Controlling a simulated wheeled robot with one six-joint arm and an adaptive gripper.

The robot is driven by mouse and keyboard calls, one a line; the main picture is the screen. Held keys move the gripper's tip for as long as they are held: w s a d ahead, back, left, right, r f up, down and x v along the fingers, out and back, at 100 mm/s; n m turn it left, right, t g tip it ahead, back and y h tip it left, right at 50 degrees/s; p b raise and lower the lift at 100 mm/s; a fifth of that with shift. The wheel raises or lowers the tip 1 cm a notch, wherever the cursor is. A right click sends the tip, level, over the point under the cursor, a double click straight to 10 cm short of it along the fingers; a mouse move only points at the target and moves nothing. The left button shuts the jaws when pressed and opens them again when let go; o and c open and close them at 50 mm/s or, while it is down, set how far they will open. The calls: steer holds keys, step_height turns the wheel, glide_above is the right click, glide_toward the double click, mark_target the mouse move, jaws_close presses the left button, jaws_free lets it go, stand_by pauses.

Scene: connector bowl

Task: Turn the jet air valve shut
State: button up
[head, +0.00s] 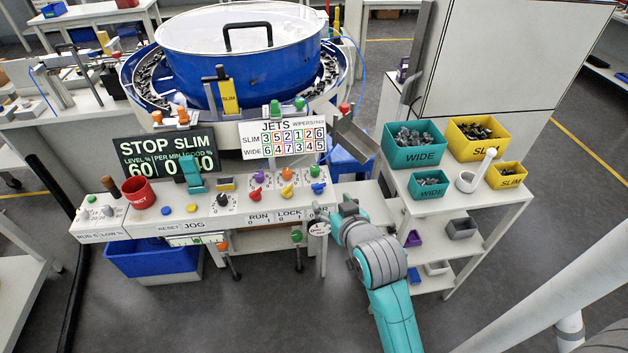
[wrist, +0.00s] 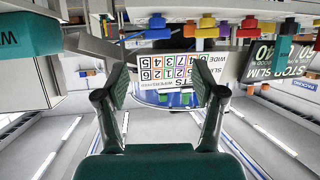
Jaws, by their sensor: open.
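My gripper (head: 335,214) is at the right end of the console, beside its front edge. In the wrist view the gripper (wrist: 152,75) has its two fingers wide apart with nothing between them. A round white tag (head: 319,229) with red marking hangs just left of it, below a label (head: 320,210) that is partly hidden and ends in "R". Under the console front, a green-topped valve (head: 297,236) and an orange-topped valve (head: 222,246) have dark handles hanging down. I cannot tell from the labels which is the jet air valve, or whether my gripper hides it.
The console (head: 160,222) carries several coloured knobs and a red cup (head: 139,192). The blue bowl feeder (head: 240,65) and JETS board (head: 283,138) stand behind. A cart (head: 400,185) with teal and yellow bins is close on the right. The floor in front is clear.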

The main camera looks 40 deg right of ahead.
mark_target(319, 184)
steer(key=x, duration=1)
steer(key=shift+w+d+r, duration=0.2)
steer(key=shift+w+d, duration=0.05)
steer(key=shift+d, duration=0.05)
steer(key=c, duration=1.1)
